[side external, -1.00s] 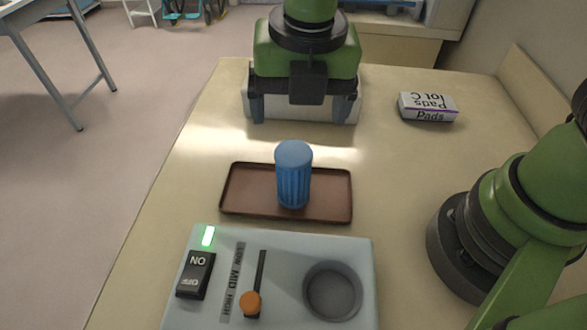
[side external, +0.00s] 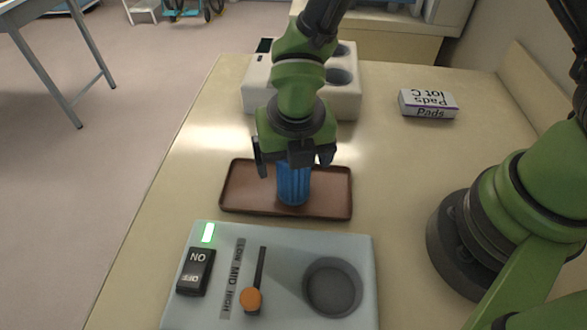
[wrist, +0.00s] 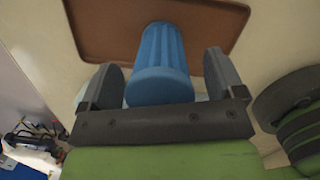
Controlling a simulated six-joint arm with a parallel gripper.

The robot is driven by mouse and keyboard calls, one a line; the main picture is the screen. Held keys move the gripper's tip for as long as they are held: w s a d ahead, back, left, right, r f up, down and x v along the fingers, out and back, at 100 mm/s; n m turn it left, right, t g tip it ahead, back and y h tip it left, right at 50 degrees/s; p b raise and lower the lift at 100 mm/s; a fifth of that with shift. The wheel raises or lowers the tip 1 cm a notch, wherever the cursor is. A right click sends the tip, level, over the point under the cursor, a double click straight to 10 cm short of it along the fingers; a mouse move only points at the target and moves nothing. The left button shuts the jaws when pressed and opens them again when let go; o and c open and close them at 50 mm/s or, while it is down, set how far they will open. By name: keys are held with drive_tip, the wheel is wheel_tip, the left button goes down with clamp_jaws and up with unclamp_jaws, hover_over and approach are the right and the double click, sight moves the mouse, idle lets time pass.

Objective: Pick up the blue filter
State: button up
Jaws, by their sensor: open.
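The blue filter (side external: 293,185) is a ribbed cylinder standing upright on the brown tray (side external: 235,190). My gripper (side external: 295,165) is above it in the side view, and hides the filter's top. In the wrist view the blue filter (wrist: 160,62) lies between the two spread fingers of my gripper (wrist: 167,78). A gap shows between the filter and each finger, wider on the right. The jaws are open and hold nothing.
In front of the tray is a grey control box (side external: 300,250) with a lit green lamp, a switch, an orange slider knob and a round recess. A white unit (side external: 345,100) with round holes stands behind. A Pads box (side external: 428,103) lies at the back right.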

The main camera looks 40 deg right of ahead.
drive_tip(key=c, duration=1.1)
